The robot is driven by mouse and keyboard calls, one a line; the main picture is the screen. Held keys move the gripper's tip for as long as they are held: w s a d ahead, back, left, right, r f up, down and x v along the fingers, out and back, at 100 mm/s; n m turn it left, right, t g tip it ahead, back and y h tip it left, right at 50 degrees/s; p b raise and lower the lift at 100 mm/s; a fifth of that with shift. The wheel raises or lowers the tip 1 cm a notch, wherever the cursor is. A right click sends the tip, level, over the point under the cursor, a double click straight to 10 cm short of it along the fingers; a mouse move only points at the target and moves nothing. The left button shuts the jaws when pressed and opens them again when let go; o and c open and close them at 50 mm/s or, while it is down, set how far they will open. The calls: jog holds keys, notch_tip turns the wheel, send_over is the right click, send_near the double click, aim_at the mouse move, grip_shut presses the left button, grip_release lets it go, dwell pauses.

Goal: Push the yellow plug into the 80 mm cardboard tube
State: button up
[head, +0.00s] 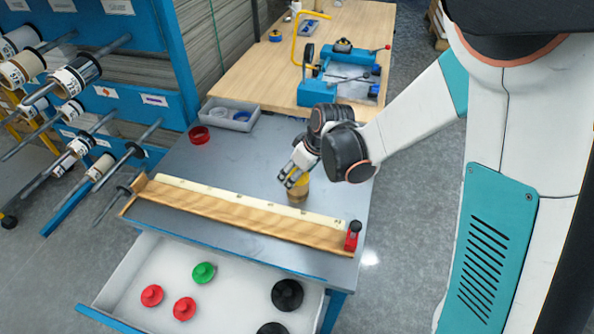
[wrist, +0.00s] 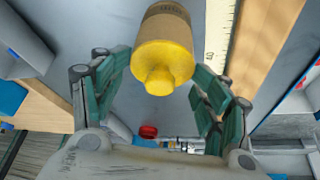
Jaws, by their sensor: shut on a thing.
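The yellow plug (wrist: 163,62) sits at the end of the brown cardboard tube (wrist: 166,14), in line with it, its knob toward the wrist camera. The yellow meets the cardboard; how deep the plug sits cannot be seen. In the head view the tube (head: 298,197) stands upright on the grey bench top behind the wooden measuring board, with a little yellow (head: 283,180) at the fingers. My gripper (head: 294,179) is above the tube, pointing down. In the wrist view its green fingers (wrist: 163,66) are shut on the plug, one on either side.
The wooden board with a scale (head: 240,213) runs along the bench front, a red stop (head: 352,236) at its right end. An open drawer (head: 150,262) holds red, green and black plugs. A red ring (head: 199,135) and grey tray (head: 232,116) lie at the back left.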

jog(key=shift+s+d+f, duration=0.1)
jog(key=shift+s+f, duration=0.1)
jog(key=o, duration=1.5)
jog(key=shift+w, duration=0.1)
jog(key=shift+r, duration=0.1)
jog(key=shift+d+r, duration=0.1)
jog(key=shift+r, duration=0.45)
jog(key=v, duration=1)
jog(key=s+d+r+m+t+h, duration=0.1)
jog(key=s+d+r+m, duration=0.2)
jog(key=s, duration=0.3)
jog(key=s+d+r+m+t+h, duration=0.1)
jog(key=s+d+r+m, duration=0.1)
jog(key=s+d, duration=0.4)
jog(key=s+d+r+m+t+h, duration=0.1)
jog(key=s+d+r+m+t, duration=0.1)
jog(key=s, duration=0.4)
jog(key=shift+d+r+m, duration=0.85)
jog(key=shift+d+m, duration=0.25)
jog(key=shift+d, duration=0.05)
